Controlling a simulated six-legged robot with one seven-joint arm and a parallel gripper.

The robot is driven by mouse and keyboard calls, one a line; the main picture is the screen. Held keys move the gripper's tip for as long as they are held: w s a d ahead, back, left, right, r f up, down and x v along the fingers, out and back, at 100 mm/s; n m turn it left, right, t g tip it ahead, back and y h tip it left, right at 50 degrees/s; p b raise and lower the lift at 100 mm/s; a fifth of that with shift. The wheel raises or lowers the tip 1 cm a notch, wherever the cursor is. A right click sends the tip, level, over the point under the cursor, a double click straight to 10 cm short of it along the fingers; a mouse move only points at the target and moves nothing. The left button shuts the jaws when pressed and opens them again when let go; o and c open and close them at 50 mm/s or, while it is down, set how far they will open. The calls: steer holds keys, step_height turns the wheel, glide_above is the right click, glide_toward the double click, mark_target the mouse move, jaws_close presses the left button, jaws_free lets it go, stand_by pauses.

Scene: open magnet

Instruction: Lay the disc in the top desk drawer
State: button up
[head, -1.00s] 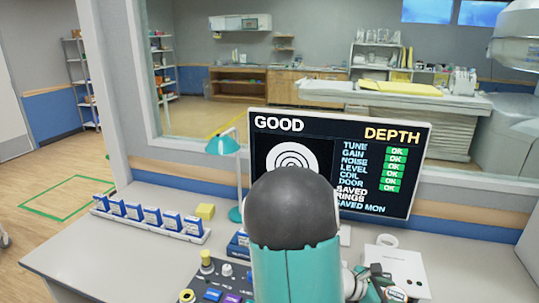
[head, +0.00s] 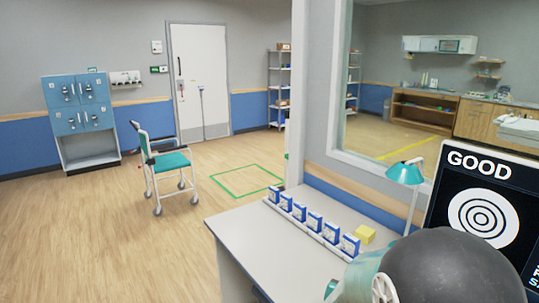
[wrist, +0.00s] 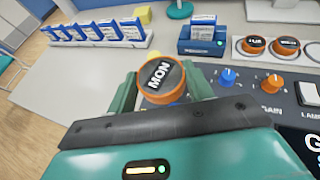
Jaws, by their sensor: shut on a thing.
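The disc (wrist: 160,84), a round orange-rimmed piece with a dark top marked MON, is in the wrist view. My gripper (wrist: 162,92) is shut on it, with a green finger on each side, above the desk. In the head view the gripper and disc are not visible; my arm fills the lower right corner. The desk (head: 262,222) shows its left end and side panel in the head view. I cannot make out the top drawer in either view.
Two more orange discs (wrist: 270,46) sit on a holder beside a blue card box (wrist: 202,46). A control panel with knobs (wrist: 272,84) lies at right. Blue-and-white boxes (head: 313,222) line the desk's back. A wheeled chair (head: 165,162) stands left; open floor surrounds it.

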steer(key=w+a+r+n+t+y, duration=0.1)
steer(key=w+a+n+t+y, duration=0.2)
steer(key=a, duration=1)
step_height(320, 180, down, 6)
steer(key=s+n+g+y, duration=0.1)
steer(key=s, duration=0.1)
steer(key=shift+s, duration=0.15)
